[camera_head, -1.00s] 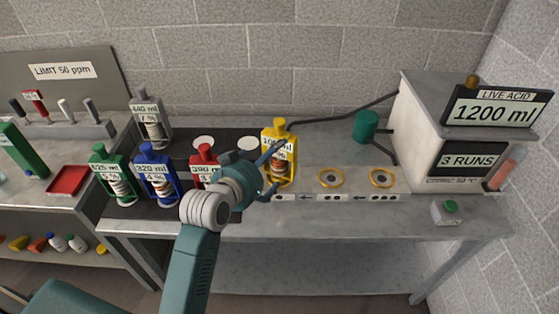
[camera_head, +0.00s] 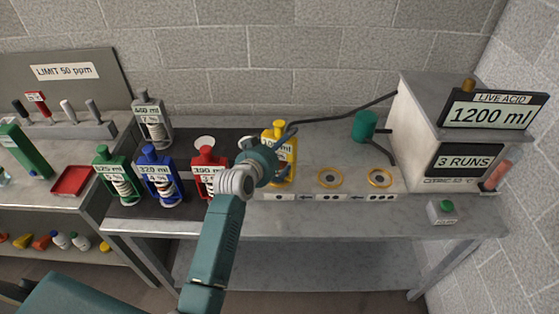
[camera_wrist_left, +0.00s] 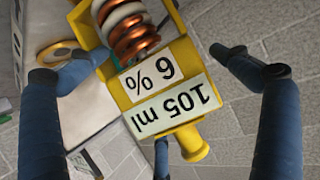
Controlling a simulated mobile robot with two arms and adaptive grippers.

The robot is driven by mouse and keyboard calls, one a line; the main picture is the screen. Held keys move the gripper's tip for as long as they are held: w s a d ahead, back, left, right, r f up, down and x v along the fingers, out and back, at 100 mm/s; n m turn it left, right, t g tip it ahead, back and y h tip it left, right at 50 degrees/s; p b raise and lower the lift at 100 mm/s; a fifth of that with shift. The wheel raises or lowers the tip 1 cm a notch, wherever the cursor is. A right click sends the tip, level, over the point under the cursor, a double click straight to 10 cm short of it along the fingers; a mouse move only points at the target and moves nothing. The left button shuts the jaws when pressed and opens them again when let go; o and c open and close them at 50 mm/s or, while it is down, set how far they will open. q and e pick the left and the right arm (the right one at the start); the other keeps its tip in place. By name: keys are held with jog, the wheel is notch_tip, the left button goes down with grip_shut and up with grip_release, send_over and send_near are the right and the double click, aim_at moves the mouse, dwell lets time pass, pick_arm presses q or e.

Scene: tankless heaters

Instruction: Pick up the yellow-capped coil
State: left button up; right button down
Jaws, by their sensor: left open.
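The yellow-capped coil (camera_head: 283,148) stands upright on the workbench, left of two brass rings. In the left wrist view the yellow-capped coil (camera_wrist_left: 160,85) shows its copper and white windings and labels reading 105 ml and 6 %. My left gripper (camera_wrist_left: 160,68) is open, with one finger on each side of the coil. A gap shows at the right finger; whether the left finger touches cannot be told. In the head view my left wrist hides part of the coil and the fingers. My right gripper is not in view.
Red (camera_head: 207,170), blue (camera_head: 158,177), green (camera_head: 117,179) and grey (camera_head: 153,124) capped coils stand on the dark mat to the left. Two brass rings (camera_head: 330,178) lie to the right. A black hose (camera_head: 345,112) runs behind the coil to the heater box (camera_head: 420,135).

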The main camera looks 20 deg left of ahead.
pick_arm(q)
jog(key=shift+c, duration=0.5)
jog(key=shift+s, duration=0.15)
jog(key=c, duration=1.7)
jog(key=shift+r, duration=0.1)
jog(key=shift+c, duration=0.3)
